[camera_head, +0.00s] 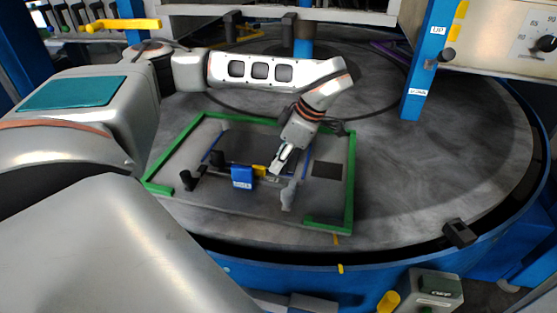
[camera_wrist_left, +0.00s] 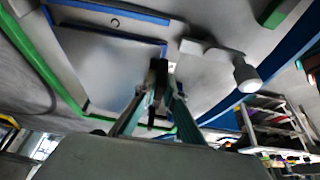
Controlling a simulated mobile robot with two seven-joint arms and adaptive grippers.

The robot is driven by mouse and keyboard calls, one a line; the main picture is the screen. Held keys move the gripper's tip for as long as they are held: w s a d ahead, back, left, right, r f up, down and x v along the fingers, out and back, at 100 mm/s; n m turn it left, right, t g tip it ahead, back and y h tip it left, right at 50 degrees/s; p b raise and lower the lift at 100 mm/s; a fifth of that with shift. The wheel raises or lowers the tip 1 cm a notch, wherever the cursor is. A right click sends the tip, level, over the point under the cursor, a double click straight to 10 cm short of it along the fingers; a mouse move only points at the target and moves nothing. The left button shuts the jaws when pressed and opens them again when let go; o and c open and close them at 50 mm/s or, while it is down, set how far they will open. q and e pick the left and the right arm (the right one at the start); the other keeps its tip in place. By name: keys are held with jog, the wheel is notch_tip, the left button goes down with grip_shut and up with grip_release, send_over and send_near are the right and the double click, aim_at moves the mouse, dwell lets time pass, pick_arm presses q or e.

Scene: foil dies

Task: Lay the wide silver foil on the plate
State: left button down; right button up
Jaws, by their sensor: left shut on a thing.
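My left gripper (camera_head: 280,163) reaches down inside the green frame on the round table. In the left wrist view the fingers (camera_wrist_left: 157,95) are closed on a dark narrow thing (camera_wrist_left: 158,75); I cannot tell whether it is part of the wide silver foil. A flat silver-grey panel with blue edging (camera_wrist_left: 105,65) lies beyond the fingers. I cannot tell whether this is the plate or a foil. A small grey upright piece (camera_head: 288,195) stands just right of and below the gripper. My right gripper is not in view.
The green frame (camera_head: 351,180) encloses the work area. A blue block (camera_head: 242,178), a yellow piece (camera_head: 260,170) and black posts (camera_head: 188,180) stand left of the gripper. A dark square (camera_head: 327,170) lies to its right.

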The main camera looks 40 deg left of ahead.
pick_arm(q)
jog(key=c, duration=2.1)
grip_release()
jog(key=shift+f, duration=0.1)
jog(key=shift+c, duration=0.2)
jog(key=v, duration=1.2)
